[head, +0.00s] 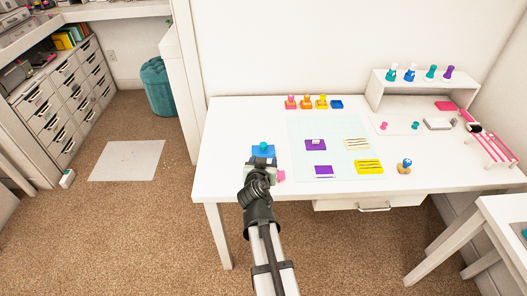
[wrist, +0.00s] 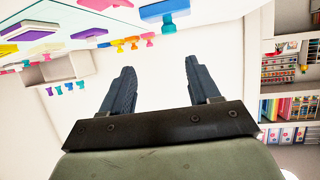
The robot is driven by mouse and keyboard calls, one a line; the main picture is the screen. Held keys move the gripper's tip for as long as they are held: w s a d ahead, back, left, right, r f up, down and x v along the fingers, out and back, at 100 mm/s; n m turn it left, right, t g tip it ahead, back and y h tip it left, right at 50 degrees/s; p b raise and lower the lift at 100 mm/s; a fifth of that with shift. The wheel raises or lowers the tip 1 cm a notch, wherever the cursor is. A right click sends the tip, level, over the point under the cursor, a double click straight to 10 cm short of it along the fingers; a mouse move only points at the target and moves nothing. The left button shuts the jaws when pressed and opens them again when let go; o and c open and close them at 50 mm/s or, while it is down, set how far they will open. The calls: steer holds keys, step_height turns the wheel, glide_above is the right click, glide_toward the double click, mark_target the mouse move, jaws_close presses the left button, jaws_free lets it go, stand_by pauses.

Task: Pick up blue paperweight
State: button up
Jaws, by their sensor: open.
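A flat blue block with a round teal knob on top (head: 263,150) lies near the desk's front left, just beyond my gripper (head: 260,164). A blue block also shows at the top of the wrist view (wrist: 163,10), beyond the fingers; it looks like the same thing. A small round blue-topped piece on an orange-brown base (head: 405,165) stands at the front right of the desk. I cannot tell for certain which is the blue paperweight. My gripper is open and empty; its two dark fingers (wrist: 158,68) are wide apart. The arm partly hides the desk's front edge.
A pale cutting mat (head: 328,125) bears purple, cream and yellow pads. Pink, orange and yellow stamps and a blue pad (head: 336,104) stand behind it. A white shelf (head: 425,84) with several stamps is at the back right. The desk's left end is clear.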

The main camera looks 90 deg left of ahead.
steer(key=s, duration=0.2)
glide_toward(263, 146)
steer(key=x, duration=0.3)
steer(key=shift+a+r, duration=0.1)
steer(key=shift+r, duration=0.15)
steer(key=shift+f+x, duration=0.1)
steer(key=shift+x, duration=1.3)
steer(key=shift+f+x, duration=0.15)
steer(key=shift+x, duration=1.3)
jaws_close()
